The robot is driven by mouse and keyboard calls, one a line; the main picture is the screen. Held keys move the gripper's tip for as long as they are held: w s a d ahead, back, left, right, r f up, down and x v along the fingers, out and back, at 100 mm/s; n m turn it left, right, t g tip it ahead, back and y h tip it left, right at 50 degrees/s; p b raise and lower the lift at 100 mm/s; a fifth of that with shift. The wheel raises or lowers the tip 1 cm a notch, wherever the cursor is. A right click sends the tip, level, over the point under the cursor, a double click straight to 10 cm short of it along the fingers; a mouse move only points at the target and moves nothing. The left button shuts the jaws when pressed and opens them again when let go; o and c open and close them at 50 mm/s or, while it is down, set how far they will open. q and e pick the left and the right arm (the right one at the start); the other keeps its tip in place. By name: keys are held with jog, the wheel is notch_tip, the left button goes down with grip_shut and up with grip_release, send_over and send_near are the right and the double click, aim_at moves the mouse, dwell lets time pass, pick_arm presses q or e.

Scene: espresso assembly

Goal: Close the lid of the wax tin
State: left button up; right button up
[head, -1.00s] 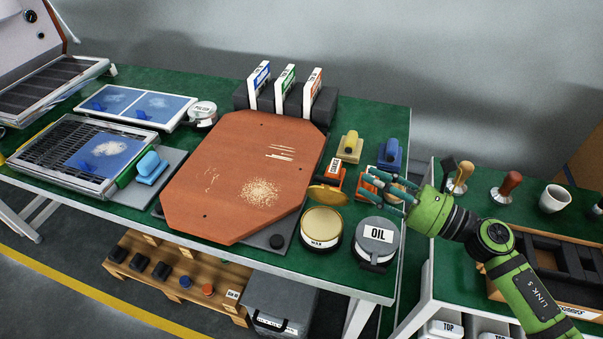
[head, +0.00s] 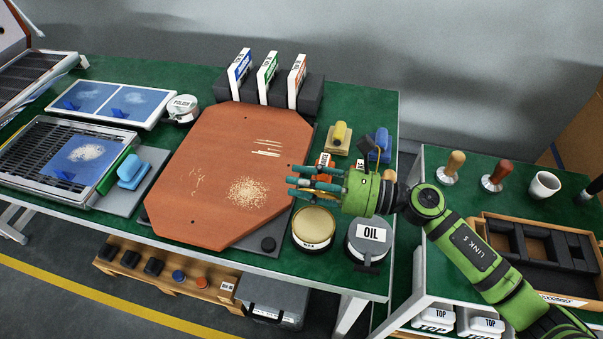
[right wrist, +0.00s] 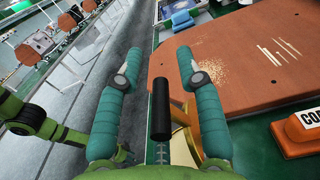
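The wax tin (head: 315,229) stands on the green table at the right of the orange board, its round gold top facing up. My left gripper is not seen.
The grey oil tin (head: 369,238) stands close to the right of the wax tin. The orange board (head: 215,160) lies to the left. Yellow (head: 338,138) and blue (head: 379,146) brushes stand behind the gripper. A tray (head: 540,255) is on the right-hand table.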

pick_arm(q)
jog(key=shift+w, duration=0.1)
pick_arm(e)
jog(key=shift+a, duration=0.15)
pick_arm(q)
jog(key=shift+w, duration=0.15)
pick_arm(e)
grip_shut()
pick_arm(q)
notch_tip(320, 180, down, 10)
jog(key=b, duration=1)
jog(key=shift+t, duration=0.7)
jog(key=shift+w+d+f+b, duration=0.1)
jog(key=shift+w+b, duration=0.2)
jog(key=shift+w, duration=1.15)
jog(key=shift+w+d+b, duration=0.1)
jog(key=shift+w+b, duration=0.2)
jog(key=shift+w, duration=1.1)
pick_arm(e)
jog(key=s+a+f+n, duration=0.2)
jog(key=s+f+n, duration=0.2)
jog(key=s+n, duration=0.1)
jog(key=shift+s+f+n, duration=0.25)
jog(key=shift+s+n, duration=0.15)
jog(key=shift+s, duration=0.15)
